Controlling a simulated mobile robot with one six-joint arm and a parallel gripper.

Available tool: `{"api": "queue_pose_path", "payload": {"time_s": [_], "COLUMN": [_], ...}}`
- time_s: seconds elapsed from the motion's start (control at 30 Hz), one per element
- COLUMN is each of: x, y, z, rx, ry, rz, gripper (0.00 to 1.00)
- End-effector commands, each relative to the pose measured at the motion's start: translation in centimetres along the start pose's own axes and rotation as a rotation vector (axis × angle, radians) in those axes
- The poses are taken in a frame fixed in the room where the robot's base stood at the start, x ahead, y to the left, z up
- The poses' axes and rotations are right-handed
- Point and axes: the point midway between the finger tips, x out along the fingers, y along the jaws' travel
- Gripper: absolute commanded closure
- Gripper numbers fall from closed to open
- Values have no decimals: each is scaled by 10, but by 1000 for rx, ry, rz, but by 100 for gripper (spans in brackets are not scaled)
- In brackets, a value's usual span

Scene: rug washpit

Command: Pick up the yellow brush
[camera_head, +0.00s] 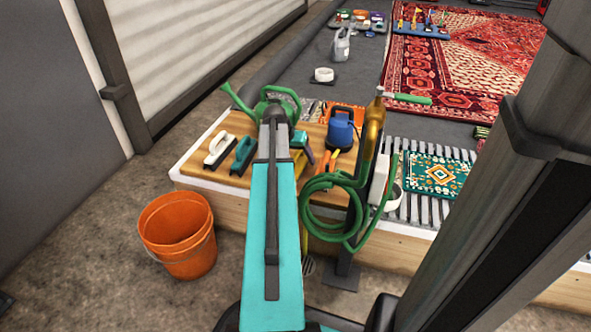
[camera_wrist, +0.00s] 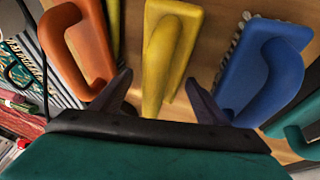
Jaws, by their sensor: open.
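The yellow brush (camera_wrist: 172,45) lies on a wooden board, in the upper middle of the wrist view, its handle pointing down the picture. My gripper (camera_wrist: 158,82) is open and empty, with one dark finger on each side of the yellow handle. I cannot tell how far the fingers are above it. In the head view, a piece of the yellow brush (camera_head: 299,160) shows beside my teal arm, which hides the rest and my fingertips.
An orange brush (camera_wrist: 75,50) lies left of the yellow one in the wrist view, a blue brush (camera_wrist: 262,70) right. A white brush (camera_head: 220,149), a green watering can (camera_head: 278,100) and a blue-bodied tool (camera_head: 341,128) share the board. An orange bucket (camera_head: 178,237) stands on the floor.

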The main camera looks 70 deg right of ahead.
Motion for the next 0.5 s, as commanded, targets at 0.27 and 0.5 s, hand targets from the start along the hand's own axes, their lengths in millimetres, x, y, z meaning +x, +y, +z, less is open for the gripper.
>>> {"api": "queue_pose_path", "payload": {"time_s": [0.27,0.5], "x": [0,0], "y": [0,0], "z": [0,0], "rx": [0,0], "ry": [0,0], "rz": [0,0], "gripper": [32,61]}}
